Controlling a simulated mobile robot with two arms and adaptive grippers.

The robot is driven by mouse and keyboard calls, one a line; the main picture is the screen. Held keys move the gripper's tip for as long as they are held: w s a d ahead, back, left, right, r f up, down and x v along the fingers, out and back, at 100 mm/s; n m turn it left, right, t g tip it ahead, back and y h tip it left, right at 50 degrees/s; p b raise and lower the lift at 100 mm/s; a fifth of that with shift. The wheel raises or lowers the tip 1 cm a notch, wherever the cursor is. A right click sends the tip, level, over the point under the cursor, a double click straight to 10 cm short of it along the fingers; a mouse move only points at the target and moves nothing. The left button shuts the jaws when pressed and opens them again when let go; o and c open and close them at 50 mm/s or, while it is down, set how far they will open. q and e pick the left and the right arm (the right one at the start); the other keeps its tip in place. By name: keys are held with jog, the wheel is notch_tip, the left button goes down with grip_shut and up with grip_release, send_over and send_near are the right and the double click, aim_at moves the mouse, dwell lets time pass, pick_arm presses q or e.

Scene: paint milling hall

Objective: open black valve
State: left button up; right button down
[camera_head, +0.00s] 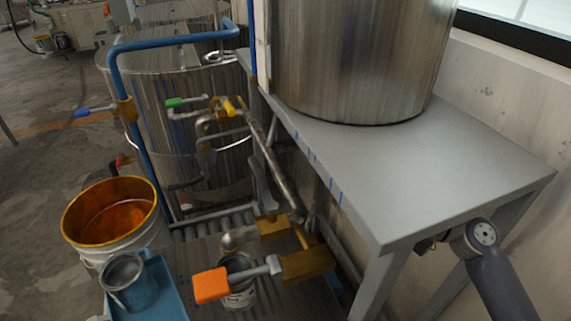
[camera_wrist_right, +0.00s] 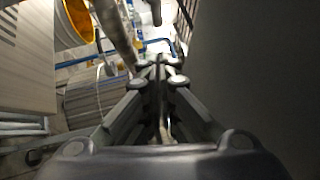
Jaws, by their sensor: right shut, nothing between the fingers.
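I cannot make out a black valve handle for certain in either view. In the head view, valves with an orange handle (camera_head: 211,285), a green handle (camera_head: 175,102), a blue handle (camera_head: 83,112), a yellow handle (camera_head: 230,105) and a red handle (camera_head: 120,160) show on the pipes. My right gripper (camera_wrist_right: 161,62) is shut and empty in the wrist view, pointing toward pipes and a blue tube. In the head view my right arm reaches in at the lower right, and its gripper is hidden by the grey table. My left gripper is not in view.
The grey table (camera_head: 453,185) bears a large steel tank (camera_head: 362,55). Another steel tank (camera_head: 178,75) stands behind the pipes. A bucket of orange paint (camera_head: 110,210) and a metal cup (camera_head: 130,283) on a blue tray (camera_head: 163,290) stand at the lower left.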

aim_at(262, 182)
jog(key=p+x, duration=0.2)
jog(key=x, duration=0.2)
jog(key=s+p+x, duration=0.1)
jog(key=p+x, duration=0.1)
jog(key=x, duration=0.2)
jog(key=p+x, duration=0.1)
jog(key=x, duration=0.3)
jog(key=shift+s+a+r+p, duration=0.25)
jog(key=shift+a+p, duration=0.15)
jog(key=shift+a, duration=0.05)
jog(key=shift+s+a, duration=0.2)
jog(key=shift+a, duration=0.3)
